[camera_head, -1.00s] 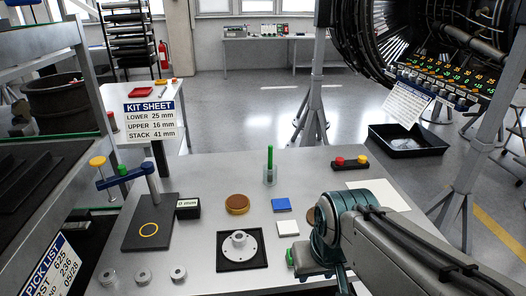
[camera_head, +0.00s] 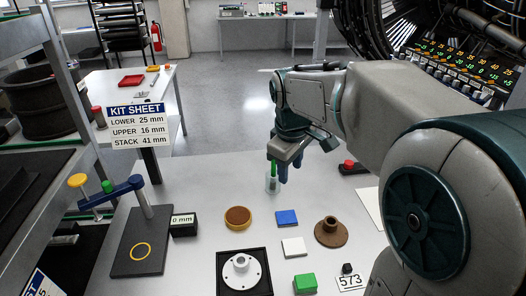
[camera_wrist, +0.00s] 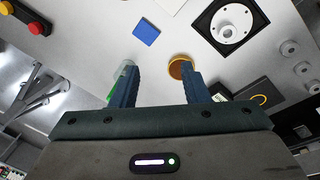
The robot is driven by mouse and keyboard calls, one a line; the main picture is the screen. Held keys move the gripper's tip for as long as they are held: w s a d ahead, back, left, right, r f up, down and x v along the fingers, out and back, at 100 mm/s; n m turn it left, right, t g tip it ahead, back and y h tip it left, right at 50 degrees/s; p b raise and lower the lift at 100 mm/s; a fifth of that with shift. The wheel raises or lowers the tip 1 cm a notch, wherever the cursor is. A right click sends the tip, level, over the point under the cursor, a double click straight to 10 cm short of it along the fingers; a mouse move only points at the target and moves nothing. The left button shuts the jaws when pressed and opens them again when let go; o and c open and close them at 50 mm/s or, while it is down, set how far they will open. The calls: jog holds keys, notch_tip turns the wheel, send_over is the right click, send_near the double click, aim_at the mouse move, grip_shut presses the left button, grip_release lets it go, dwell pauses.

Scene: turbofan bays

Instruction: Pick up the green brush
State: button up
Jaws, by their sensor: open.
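The green brush (camera_head: 273,172) stands upright in a small clear cup (camera_head: 272,186) toward the back of the grey table, partly hidden by my gripper in the head view. My gripper (camera_head: 285,170) points down beside it, just to its right in that view. In the wrist view my gripper (camera_wrist: 158,74) is open with nothing between its fingers. The cup (camera_wrist: 121,78) and a green part of the brush show there just behind and left of the left finger, which covers part of them. I cannot tell whether finger and cup touch.
Nearby lie a blue block (camera_head: 287,217), a white block (camera_head: 294,247), a green block (camera_head: 305,283), a brown round dish (camera_head: 238,217) and a brown flanged part (camera_head: 331,231). A button box (camera_head: 353,168) is right of the cup. A blue-armed stand (camera_head: 139,225) is at left.

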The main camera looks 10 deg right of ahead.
jog(key=w+f+n+p, duration=0.1)
jog(key=w+n, duration=0.3)
jog(key=w, duration=0.4)
jog(key=w+f+n+g+p, duration=0.1)
jog(key=w+f+n+p, duration=0.1)
jog(key=w+n, duration=0.3)
jog(key=w+d+f+n+p, duration=0.1)
jog(key=w+n, duration=0.3)
jog(key=w, duration=0.9)
jog(key=shift+w+f+n+g+y+p, duration=0.2)
jog(key=shift+f+n+g+y+p, duration=0.1)
jog(key=shift+f+g+y+p, duration=0.15)
jog(key=shift+w+d+f, duration=0.15)
jog(key=shift+f, duration=0.35)
notch_tip(320, 180, down, 8)
jog(key=shift+r+p, duration=0.15)
jog(key=shift+p, duration=0.55)
jog(key=shift+s+f+p, duration=0.2)
jog(key=shift+f+p, duration=0.3)
jog(key=shift+f, duration=0.1)
jog(key=p, duration=0.2)
send_over(274, 176)
jog(key=w, duration=0.1)
notch_tip(274, 176, down, 4)
jog(key=shift+f, duration=0.1)
grip_shut()
